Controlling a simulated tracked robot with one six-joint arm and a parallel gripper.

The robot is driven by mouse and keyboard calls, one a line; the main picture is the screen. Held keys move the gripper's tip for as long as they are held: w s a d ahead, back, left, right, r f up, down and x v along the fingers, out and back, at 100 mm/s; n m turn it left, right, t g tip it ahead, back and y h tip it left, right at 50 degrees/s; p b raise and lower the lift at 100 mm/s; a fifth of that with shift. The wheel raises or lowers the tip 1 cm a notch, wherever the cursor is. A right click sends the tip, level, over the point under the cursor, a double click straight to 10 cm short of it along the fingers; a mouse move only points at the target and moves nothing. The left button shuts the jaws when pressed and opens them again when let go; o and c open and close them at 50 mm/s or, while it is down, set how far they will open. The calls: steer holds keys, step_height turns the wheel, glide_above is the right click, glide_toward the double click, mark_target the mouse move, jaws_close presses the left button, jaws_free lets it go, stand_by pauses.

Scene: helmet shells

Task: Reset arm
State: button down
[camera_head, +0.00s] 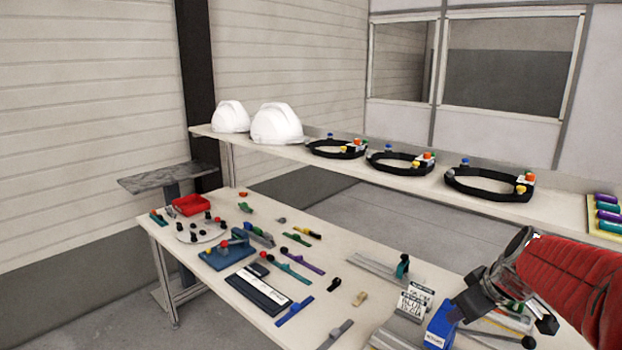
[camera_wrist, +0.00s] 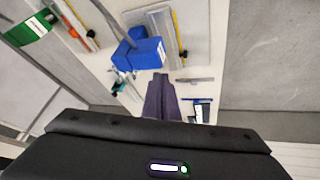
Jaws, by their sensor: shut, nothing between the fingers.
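My arm, in a red sleeve, reaches in from the right in the head view. My gripper (camera_head: 462,306) hangs over the near right part of the workbench (camera_head: 225,293). In the wrist view my gripper (camera_wrist: 160,80) shows as dark fingers together, with nothing held. A blue box (camera_head: 440,325) stands just below and left of my gripper in the head view. A blue object (camera_wrist: 138,52) lies near the fingertips in the wrist view; I cannot tell whether they touch.
Small tools, a red tray (camera_head: 190,205) and a blue fixture (camera_head: 228,254) crowd the bench. The back shelf (camera_head: 350,170) holds two white helmets (camera_head: 277,124) and three black headbands (camera_head: 400,163). A white labelled box (camera_head: 413,302) stands left of my gripper. Open floor lies between bench and shelf.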

steer(key=s+a+m, duration=0.2)
steer(key=s+a, duration=0.5)
steer(key=s, duration=0.2)
steer(key=s+a+m+h, duration=0.1)
steer(key=s+a+m, duration=0.2)
steer(key=s+a, duration=0.4)
steer(key=s, duration=0.3)
steer(key=shift+s+a+r, duration=0.2)
steer(key=shift+a+r, duration=0.2)
